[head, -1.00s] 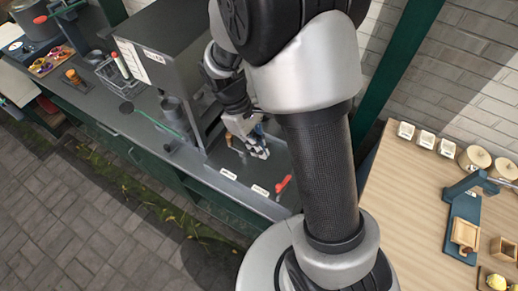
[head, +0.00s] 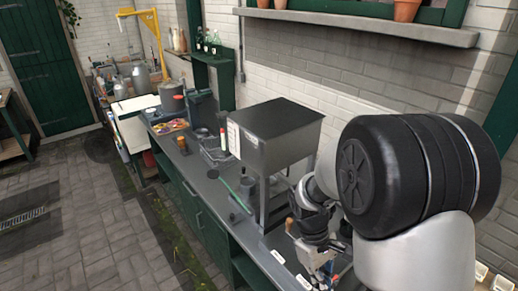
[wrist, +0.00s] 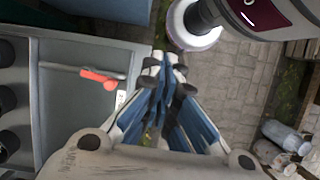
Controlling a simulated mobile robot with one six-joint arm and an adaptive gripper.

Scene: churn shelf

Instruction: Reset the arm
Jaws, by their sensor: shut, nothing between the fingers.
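My gripper (head: 322,268) shows low in the head view, in front of the grey counter's right end, partly cut by my own arm. In the wrist view my gripper (wrist: 165,75) has blue-lined fingers that come together at the tips with nothing between them. It hangs beside the counter (wrist: 60,125), with paving below it. A tool with a red handle (wrist: 100,78) lies on the counter, left of the fingertips and apart from them.
A grey metal hood box (head: 272,133) on legs stands on the counter (head: 212,190), close behind my gripper. A wire basket (head: 215,152) and a tray of colourful items (head: 170,126) stand farther along. The paved floor (head: 90,220) at left is mostly clear.

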